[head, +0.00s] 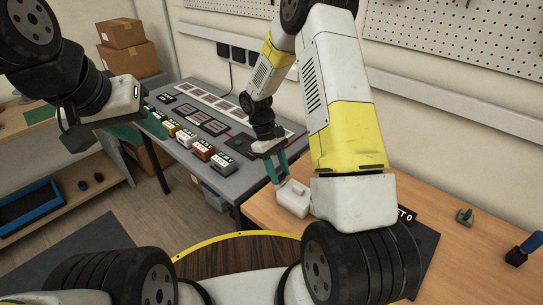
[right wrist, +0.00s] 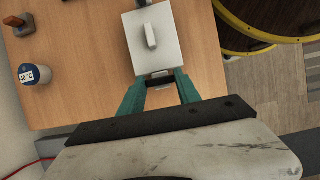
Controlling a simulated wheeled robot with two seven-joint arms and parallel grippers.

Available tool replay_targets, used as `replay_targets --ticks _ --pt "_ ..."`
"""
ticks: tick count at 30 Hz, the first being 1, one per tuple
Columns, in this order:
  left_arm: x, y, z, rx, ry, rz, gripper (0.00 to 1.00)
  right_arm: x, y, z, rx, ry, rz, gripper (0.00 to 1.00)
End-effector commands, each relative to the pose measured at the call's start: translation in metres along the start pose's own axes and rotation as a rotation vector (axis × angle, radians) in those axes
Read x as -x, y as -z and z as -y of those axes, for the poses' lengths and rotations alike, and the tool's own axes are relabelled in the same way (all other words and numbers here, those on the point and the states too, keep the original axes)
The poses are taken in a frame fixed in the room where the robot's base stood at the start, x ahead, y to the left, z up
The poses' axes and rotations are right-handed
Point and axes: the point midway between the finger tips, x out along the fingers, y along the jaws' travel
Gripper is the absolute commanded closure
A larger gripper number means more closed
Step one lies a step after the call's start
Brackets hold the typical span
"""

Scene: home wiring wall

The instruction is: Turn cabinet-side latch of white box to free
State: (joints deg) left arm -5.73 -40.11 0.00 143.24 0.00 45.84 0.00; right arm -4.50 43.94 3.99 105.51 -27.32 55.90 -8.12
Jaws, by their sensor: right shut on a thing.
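The white box (head: 293,198) lies at the near left part of the wooden table, by my right gripper (head: 272,165). In the right wrist view the white box (right wrist: 140,58) has a raised white handle bar on its top. A small dark latch (right wrist: 160,78) shows at the box's near end, between the teal fingers of my right gripper (right wrist: 161,80). The fingers are shut on it; their exact contact is hard to see. Another dark piece shows at the box's far end. My left gripper (head: 118,130) is off to the left, away from the box; its jaw gap is unclear.
The wooden table (right wrist: 75,85) is mostly clear around the box. A blue-and-white cup marked 45 °C (right wrist: 33,75) stands on it. A grey bench (head: 215,125) with several coloured blocks stands at the back left.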

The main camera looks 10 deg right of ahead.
Motion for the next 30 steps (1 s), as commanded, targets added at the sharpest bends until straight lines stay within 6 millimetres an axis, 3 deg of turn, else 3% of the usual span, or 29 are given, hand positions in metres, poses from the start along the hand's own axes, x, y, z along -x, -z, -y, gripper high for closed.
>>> replay_targets --ticks 2,3,6,17,30 --pt "0.000 0.000 0.000 0.000 0.000 0.000 0.64 0.000 0.000 0.000 0.000 0.001 0.000 1.00" --pt "0.000 0.000 0.000 0.000 0.000 0.000 0.64 0.000 0.000 0.000 -0.001 0.001 0.000 0.59" --pt "0.000 0.000 0.000 0.000 0.000 0.000 0.64 0.000 0.000 0.000 -0.001 0.001 0.000 0.39" --pt "0.000 0.000 0.000 0.000 0.000 0.000 0.64 0.003 0.000 0.000 -0.001 0.000 0.000 0.38" --pt "0.000 0.000 0.000 0.000 0.000 0.000 0.64 0.068 0.001 0.000 -0.001 0.000 -0.002 0.38"
